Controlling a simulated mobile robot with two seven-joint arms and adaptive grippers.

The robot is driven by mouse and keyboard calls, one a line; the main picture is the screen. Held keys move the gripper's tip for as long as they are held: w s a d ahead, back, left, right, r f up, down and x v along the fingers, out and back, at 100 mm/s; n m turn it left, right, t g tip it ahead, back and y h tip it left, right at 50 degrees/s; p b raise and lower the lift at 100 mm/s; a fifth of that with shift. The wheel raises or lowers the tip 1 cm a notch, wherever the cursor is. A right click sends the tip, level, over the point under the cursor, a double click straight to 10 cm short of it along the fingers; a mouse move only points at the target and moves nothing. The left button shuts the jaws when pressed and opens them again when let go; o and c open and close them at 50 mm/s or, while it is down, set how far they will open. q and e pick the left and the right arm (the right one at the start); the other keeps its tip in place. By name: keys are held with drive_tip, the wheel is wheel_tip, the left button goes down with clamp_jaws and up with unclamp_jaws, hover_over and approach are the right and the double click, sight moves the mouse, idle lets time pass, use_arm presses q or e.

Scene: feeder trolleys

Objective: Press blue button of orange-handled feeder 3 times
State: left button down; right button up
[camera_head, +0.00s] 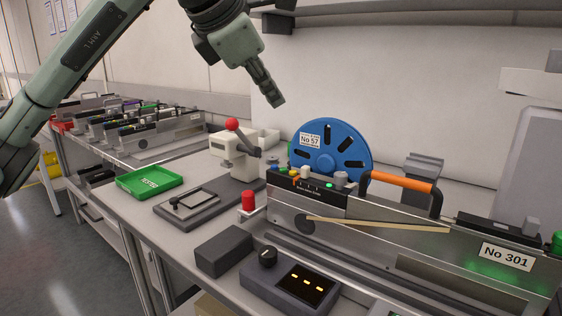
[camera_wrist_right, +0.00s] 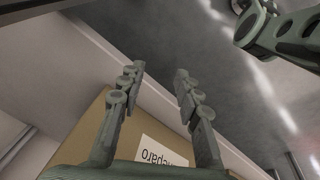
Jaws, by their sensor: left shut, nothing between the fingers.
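The orange-handled feeder (camera_head: 400,183) stands on the bench at the right, with a grey body, a blue reel marked No 57 (camera_head: 330,150) behind it and a label reading No 301. Small coloured buttons sit on the top of its left end. The blue button (camera_head: 275,168) is the leftmost, and a green light glows to its right. My left gripper (camera_head: 279,103) is shut and empty, pointing down in the air above the buttons, clearly apart from them. My right gripper (camera_wrist_right: 158,75) shows only in the right wrist view, with its fingers apart and nothing between them.
A press with a red knob (camera_head: 232,125), a green tray (camera_head: 150,181), a red button post (camera_head: 248,201) and a control box with a lit display (camera_head: 290,282) share the bench. A cardboard box (camera_wrist_right: 130,141) lies below my right gripper. More feeders (camera_head: 150,130) stand behind left.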

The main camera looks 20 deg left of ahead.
sight(272, 170)
use_arm(q)
drive_tip(key=shift+s, duration=0.15)
use_arm(e)
drive_tip(key=shift+s, duration=0.1)
